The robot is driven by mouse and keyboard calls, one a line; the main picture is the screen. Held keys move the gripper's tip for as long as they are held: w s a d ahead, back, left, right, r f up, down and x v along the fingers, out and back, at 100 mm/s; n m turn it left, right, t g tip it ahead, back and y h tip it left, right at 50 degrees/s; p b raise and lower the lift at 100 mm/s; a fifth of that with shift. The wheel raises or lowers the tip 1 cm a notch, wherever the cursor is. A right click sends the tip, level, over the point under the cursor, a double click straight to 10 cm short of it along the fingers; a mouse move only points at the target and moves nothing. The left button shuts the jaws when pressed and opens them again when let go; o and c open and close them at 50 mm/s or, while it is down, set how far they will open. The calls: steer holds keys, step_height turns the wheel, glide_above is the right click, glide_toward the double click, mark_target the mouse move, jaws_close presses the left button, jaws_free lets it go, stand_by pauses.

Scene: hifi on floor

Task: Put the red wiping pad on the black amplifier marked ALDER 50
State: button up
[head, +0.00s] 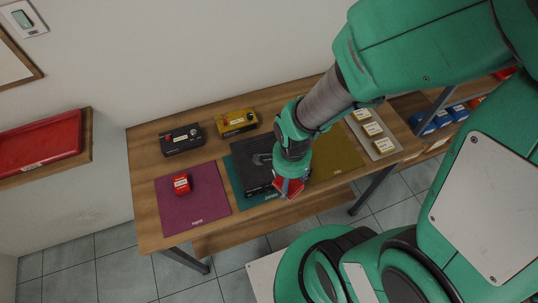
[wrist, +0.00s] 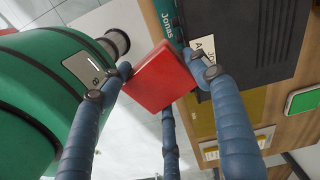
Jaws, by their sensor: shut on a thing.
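The red wiping pad (wrist: 160,78) is between the fingers of my gripper (wrist: 163,84) in the wrist view. In the head view my gripper (head: 290,184) hangs at the front right corner of a black amplifier, with the red pad (head: 293,188) partly hidden below it. The black amplifier (head: 250,168) lies on a teal mat (head: 236,180), partly hidden by my arm.
A purple mat (head: 205,205) carries a small red box (head: 181,183). A black device (head: 181,139) and a yellow device (head: 236,122) stand behind. An olive mat (head: 338,160) and a grey tray (head: 387,148) with yellow boxes lie right. The wooden table (head: 147,160) ends just in front.

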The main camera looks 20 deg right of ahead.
glide_above(269, 150)
steer(key=s, duration=0.2)
steer(key=shift+w+a+f+p, duration=0.1)
steer(key=shift+a+f+p, duration=0.3)
steer(key=shift+f, duration=0.35)
steer(key=shift+f, duration=0.1)
steer(key=shift+f, duration=1.7)
steer(key=shift+f, duration=0.15)
steer(key=o, duration=1.2)
steer(key=shift+c, duration=0.2)
steer(key=shift+r, duration=0.2)
step_height(269, 150, up, 12)
